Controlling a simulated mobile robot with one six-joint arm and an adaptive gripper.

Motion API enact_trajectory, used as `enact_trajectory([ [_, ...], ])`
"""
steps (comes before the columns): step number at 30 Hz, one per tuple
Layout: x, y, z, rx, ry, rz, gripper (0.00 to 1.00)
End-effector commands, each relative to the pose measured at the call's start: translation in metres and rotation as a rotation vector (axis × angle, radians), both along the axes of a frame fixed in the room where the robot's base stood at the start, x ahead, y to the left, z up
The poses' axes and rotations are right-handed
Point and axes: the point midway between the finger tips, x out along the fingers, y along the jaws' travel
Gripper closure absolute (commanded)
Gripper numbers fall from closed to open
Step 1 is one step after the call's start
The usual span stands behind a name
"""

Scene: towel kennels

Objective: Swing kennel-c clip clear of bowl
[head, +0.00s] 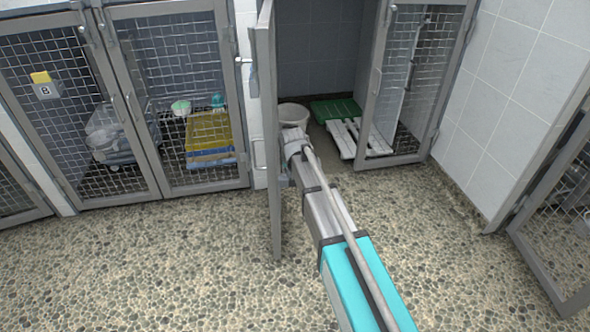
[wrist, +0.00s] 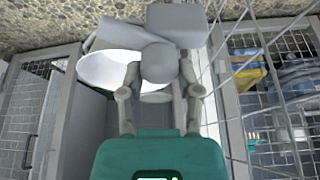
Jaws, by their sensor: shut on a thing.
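My gripper (wrist: 160,95) is shut on a grey rounded piece (wrist: 160,62), which looks like the kennel-c clip, with a grey block (wrist: 178,22) just beyond it. In the head view my arm reaches to the open kennel door (head: 266,120), seen nearly edge-on; the gripper end is beside its inner face, and the held piece cannot be made out there. The white bowl (wrist: 105,70) shows behind and left of the gripper in the wrist view, partly covered by it. In the head view the bowl (head: 293,113) is inside the open kennel; I cannot tell whether the clip touches it.
A green mat (head: 336,108) and a white slatted board (head: 361,138) lie right of the bowl. Shut mesh kennels stand at left, one tagged B (head: 44,89). A tiled wall (head: 520,80) is at right. The pebbled floor (head: 150,270) in front is clear.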

Motion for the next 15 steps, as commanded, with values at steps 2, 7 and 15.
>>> enact_trajectory([
  [2,-0.0022,-0.0009,-0.0005,-0.002,0.005,-0.013,1.00],
  [7,-0.0032,-0.0013,-0.0008,-0.002,0.008,-0.023,1.00],
  [15,-0.0047,-0.0017,-0.0010,-0.003,0.011,-0.021,0.50],
])
